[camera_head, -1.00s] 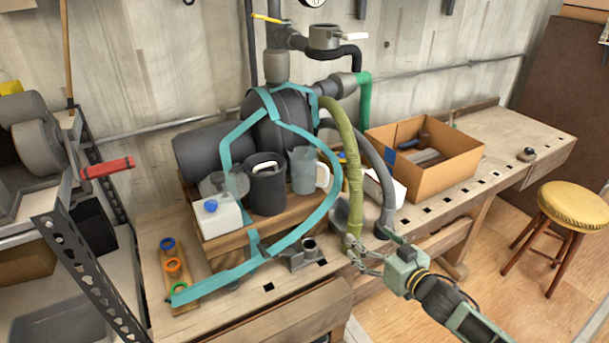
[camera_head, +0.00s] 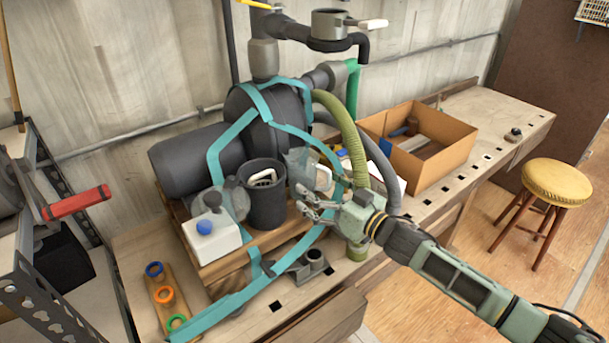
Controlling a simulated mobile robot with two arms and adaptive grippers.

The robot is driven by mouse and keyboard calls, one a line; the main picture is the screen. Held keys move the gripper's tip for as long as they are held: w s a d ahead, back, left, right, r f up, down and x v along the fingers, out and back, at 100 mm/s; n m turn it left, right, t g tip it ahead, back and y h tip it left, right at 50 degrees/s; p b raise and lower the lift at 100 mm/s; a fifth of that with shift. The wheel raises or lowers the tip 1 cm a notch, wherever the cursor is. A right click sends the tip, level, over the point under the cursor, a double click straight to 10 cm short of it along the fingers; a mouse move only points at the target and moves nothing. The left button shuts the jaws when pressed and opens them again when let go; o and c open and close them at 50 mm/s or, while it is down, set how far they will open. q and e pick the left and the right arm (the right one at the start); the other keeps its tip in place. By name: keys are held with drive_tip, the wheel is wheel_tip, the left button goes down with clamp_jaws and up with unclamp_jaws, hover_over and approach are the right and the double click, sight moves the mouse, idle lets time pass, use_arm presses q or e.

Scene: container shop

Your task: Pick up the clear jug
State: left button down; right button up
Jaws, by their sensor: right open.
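The clear jug (camera_head: 300,167) is a translucent grey vessel with a pale handle on its right side. It stands on the wooden platform on the workbench, right of a dark cylindrical container (camera_head: 266,205). My right gripper (camera_head: 303,200) is open, its fingers pointing left just in front of the jug's lower part. The fingers and hand hide some of the jug's lower part. I cannot tell whether they touch it. My left gripper is out of view.
A white canister with a blue cap (camera_head: 213,237) and a clear rounded vessel (camera_head: 235,202) stand left of the dark container. A teal strap (camera_head: 224,160) and green hose (camera_head: 343,130) pass close to the jug. A cardboard box (camera_head: 440,162) sits to the right.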

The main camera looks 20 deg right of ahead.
sight(313, 183)
drive_tip(key=p+x, duration=0.1)
drive_tip(key=x, duration=0.4)
drive_tip(key=shift+w+a+f, duration=0.1)
drive_tip(key=shift+w+a, duration=0.05)
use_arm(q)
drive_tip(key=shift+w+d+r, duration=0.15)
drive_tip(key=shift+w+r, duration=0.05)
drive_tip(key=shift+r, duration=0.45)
use_arm(e)
drive_tip(key=c, duration=1.4)
